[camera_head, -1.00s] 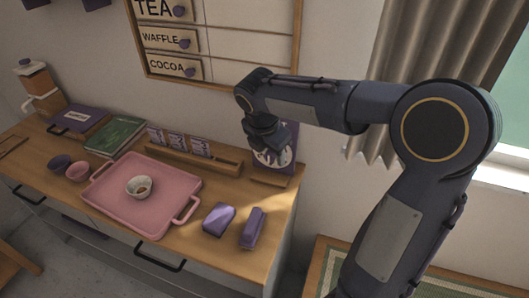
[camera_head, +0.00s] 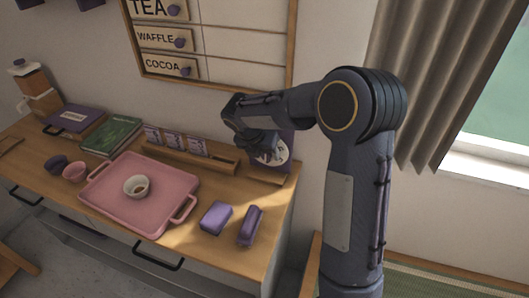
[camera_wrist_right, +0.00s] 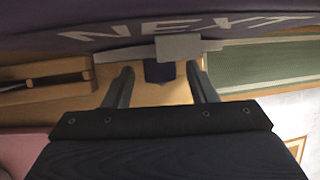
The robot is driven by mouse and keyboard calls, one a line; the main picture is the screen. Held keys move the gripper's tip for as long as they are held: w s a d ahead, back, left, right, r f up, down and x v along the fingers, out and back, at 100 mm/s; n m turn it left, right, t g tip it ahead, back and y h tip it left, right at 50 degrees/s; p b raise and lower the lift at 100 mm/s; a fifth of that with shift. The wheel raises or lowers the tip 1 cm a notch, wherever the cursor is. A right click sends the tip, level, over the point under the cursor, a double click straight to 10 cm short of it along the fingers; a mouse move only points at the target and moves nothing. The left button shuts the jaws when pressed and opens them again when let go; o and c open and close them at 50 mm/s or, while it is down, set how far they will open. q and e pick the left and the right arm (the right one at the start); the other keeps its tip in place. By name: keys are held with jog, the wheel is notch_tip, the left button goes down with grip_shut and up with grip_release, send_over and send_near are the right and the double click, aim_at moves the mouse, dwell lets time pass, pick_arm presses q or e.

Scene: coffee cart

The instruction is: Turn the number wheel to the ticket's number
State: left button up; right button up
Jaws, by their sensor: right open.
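The number wheel (camera_head: 281,153) is a pale dial on a purple board at the right end of the counter, partly hidden by my right gripper. Its number cannot be read. In the right wrist view the board (camera_wrist_right: 75,42) crosses the top with the word NEXT. My right gripper (camera_head: 265,150) is in front of the wheel. In the wrist view its two fingers (camera_wrist_right: 161,86) are apart with nothing held between them. Several small printed tickets (camera_head: 171,141) stand in a wooden rack; their numbers are too small to read. My left gripper is not in view.
A pink tray (camera_head: 115,205) holding a white bowl (camera_head: 136,186) lies on the counter (camera_head: 222,240). A menu board (camera_head: 240,80) hangs above.

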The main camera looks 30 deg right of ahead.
jog(key=c, duration=1)
jog(key=shift+d+y, duration=0.1)
jog(key=shift+y, duration=0.2)
jog(key=t+y+b, duration=0.2)
jog(key=t, duration=0.1)
jog(key=shift+s+d+m, duration=0.2)
jog(key=shift+s+m, duration=0.1)
jog(key=shift+m, duration=0.1)
jog(key=shift+s+d+m+t+y, duration=0.1)
jog(key=shift+m+t+y, duration=0.2)
jog(key=shift+t+y, duration=0.6)
jog(key=o, duration=1)
